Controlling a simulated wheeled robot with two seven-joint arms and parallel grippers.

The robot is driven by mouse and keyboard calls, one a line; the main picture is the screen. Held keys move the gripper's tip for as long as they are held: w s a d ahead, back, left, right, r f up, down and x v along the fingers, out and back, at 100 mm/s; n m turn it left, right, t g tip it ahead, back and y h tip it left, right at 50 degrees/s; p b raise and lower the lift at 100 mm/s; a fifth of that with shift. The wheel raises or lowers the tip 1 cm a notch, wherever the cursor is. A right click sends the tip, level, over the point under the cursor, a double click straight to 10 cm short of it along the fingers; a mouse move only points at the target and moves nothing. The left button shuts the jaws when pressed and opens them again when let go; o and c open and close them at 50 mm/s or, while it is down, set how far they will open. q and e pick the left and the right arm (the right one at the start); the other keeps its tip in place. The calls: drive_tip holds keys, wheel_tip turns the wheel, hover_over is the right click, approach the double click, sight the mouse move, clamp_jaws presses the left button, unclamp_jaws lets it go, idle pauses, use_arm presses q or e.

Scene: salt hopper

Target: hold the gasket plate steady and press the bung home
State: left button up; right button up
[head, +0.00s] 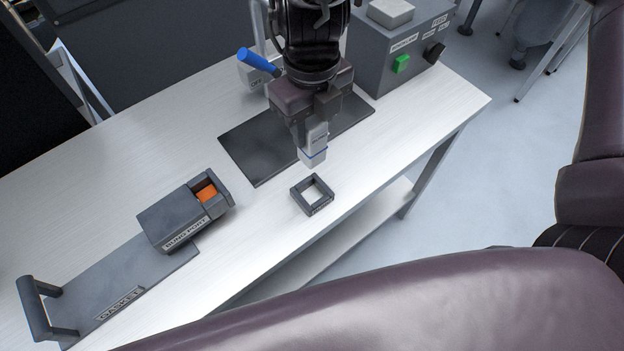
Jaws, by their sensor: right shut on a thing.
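The gasket plate (118,288) is a flat dark grey plate marked GASKET, with an upright bar handle (42,308) at its lower left end. Its upper right end meets a dark block marked BUNG PORT (165,221). An orange surface (206,192) shows inside the block's square opening. My right gripper (315,122) is shut on the pale bung (313,156), a small block with a blue line near its lower end. It holds the bung upright, right of the port and apart from it. My left gripper is not in view.
A small dark square frame (298,200) sits empty on the white table (150,185) below the bung. A dark mat (250,150) lies behind. A blue-handled lever (258,62) and a grey box with a green switch (400,64) stand at the back. Bare table separates port and frame.

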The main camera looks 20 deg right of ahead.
wheel_tip(320, 180, down, 15)
drive_tip(key=shift+f, duration=0.15)
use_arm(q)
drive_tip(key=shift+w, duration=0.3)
use_arm(e)
drive_tip(key=shift+f, duration=0.2)
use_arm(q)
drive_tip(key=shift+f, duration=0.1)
use_arm(e)
drive_tip(key=o, duration=1)
